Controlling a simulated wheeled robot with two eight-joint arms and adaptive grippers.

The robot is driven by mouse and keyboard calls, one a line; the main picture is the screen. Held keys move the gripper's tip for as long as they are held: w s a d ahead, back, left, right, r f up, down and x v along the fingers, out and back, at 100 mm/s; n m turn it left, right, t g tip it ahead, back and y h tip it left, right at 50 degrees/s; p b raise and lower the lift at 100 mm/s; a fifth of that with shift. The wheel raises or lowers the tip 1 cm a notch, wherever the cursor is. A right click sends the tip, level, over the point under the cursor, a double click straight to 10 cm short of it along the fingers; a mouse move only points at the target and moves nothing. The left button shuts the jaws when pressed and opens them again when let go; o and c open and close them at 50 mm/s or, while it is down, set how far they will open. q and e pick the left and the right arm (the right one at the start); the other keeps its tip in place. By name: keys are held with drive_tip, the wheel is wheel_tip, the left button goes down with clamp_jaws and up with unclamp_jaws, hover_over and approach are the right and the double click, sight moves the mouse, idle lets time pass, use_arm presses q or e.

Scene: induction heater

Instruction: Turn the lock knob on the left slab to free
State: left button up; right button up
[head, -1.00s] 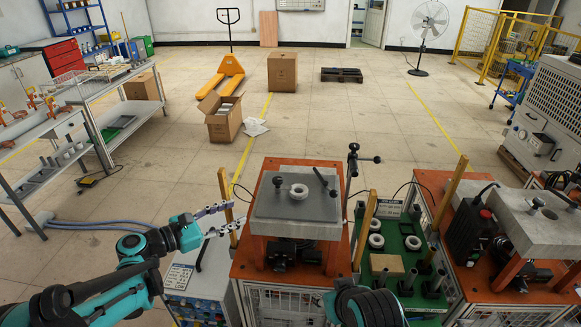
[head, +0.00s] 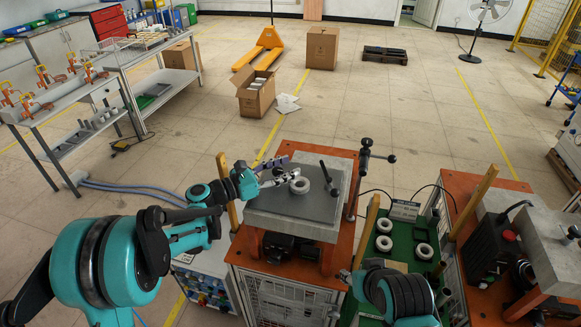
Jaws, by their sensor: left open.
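The left slab (head: 268,207) is a flat grey plate on an orange-topped bench. A pale ring (head: 299,185) lies on it. A black lever-like pin (head: 325,172) stands tilted behind and right of the ring, with a small dark knob (head: 334,192) beside it. I cannot tell which part is the lock knob. My left gripper (head: 291,167) is open over the slab's back left part, fingers pointing right, close to the ring. It hides part of the slab, including where another dark knob stands. My right arm is at the bottom; only small pale tips (head: 344,277) show of its gripper.
A black clamp post (head: 363,165) rises at the slab's back right corner. Wooden posts (head: 228,192) stand around the bench. A green tray (head: 411,222) with rings lies right, then a second slab (head: 506,205).

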use_arm(q)
drive_tip(key=shift+x, duration=0.8)
clamp_jaws()
